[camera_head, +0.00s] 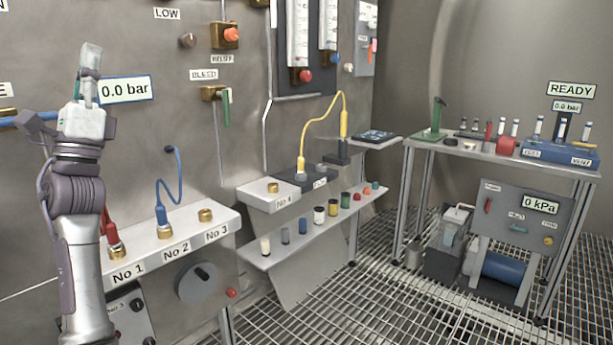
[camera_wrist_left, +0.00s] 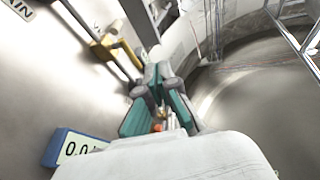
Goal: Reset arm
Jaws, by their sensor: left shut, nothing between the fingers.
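My left gripper (camera_head: 90,60) is raised at the left of the head view, pointing up in front of the steel wall panel. It is shut and empty, just left of the 0.0 bar display (camera_head: 126,89). In the left wrist view its teal-lined fingers (camera_wrist_left: 158,100) are together, with the blue-framed display (camera_wrist_left: 75,148) at lower left. My left arm (camera_head: 78,230) rises from the bottom edge and hides part of the panel behind it. My right gripper is in neither view.
A white shelf (camera_head: 190,222) with sockets No 1, No 2 and No 3 is right of my arm. Red (camera_head: 111,230) and blue (camera_head: 161,213) plugs stand at No 1 and No 2. A lower shelf (camera_head: 262,262) holds several small vials. A workbench (camera_head: 480,152) stands right; grating floor between is open.

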